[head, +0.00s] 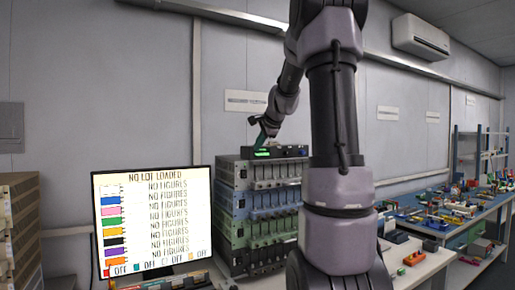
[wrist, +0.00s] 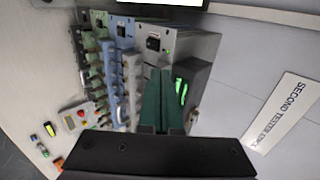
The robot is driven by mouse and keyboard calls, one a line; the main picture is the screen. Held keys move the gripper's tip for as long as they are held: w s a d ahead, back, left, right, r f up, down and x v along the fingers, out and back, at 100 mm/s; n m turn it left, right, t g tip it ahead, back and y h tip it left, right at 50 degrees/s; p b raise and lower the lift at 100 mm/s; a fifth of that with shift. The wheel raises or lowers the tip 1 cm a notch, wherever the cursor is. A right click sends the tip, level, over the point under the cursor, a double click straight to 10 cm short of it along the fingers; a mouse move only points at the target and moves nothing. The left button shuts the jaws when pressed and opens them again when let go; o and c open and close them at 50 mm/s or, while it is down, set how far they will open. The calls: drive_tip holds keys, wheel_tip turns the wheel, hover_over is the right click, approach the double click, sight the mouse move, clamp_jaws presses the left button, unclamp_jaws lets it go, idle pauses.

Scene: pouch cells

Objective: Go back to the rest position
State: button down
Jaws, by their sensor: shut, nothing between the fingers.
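My gripper (head: 260,138) is just above the top of the tester rack (head: 268,198), beside a black box with a green display (head: 287,151). In the wrist view my gripper's green fingers (wrist: 164,76) are together with nothing between them. The black box (wrist: 196,82) is right of the fingers there, and the rack's blue, green and grey rows (wrist: 116,75) lie to the left. I cannot tell whether the fingertips touch the box. My arm rises upright through the middle of the head view and bends over to the rack.
A monitor (head: 153,222) at left reads "NO LOT LOADED", with "NO FIGURES" beside each coloured cell. Brown stacked boxes (head: 18,230) stand at far left. A bench with colourful parts (head: 450,212) and shelving are at right. A "SECOND TESTER" sign (wrist: 286,113) is on the wall.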

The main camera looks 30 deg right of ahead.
drive_tip(key=s+a+n+g+y, duration=0.15)
drive_tip(key=s+a+n, duration=0.65)
drive_tip(key=s+a, duration=0.8)
drive_tip(key=s+a+f+n, duration=0.1)
drive_tip(key=s+f+n, duration=0.1)
drive_tip(key=s, duration=0.6)
drive_tip(key=s+a+f+n+g, duration=0.1)
drive_tip(key=s+a+f+n, duration=0.1)
drive_tip(key=s, duration=0.5)
drive_tip(key=shift+s+f+n, duration=0.4)
drive_tip(key=shift+f+n, duration=0.3)
drive_tip(key=shift+n, duration=0.1)
drive_tip(key=c, duration=1.5)
unclamp_jaws()
drive_tip(key=shift+a, duration=0.1)
drive_tip(key=shift+c, duration=0.2)
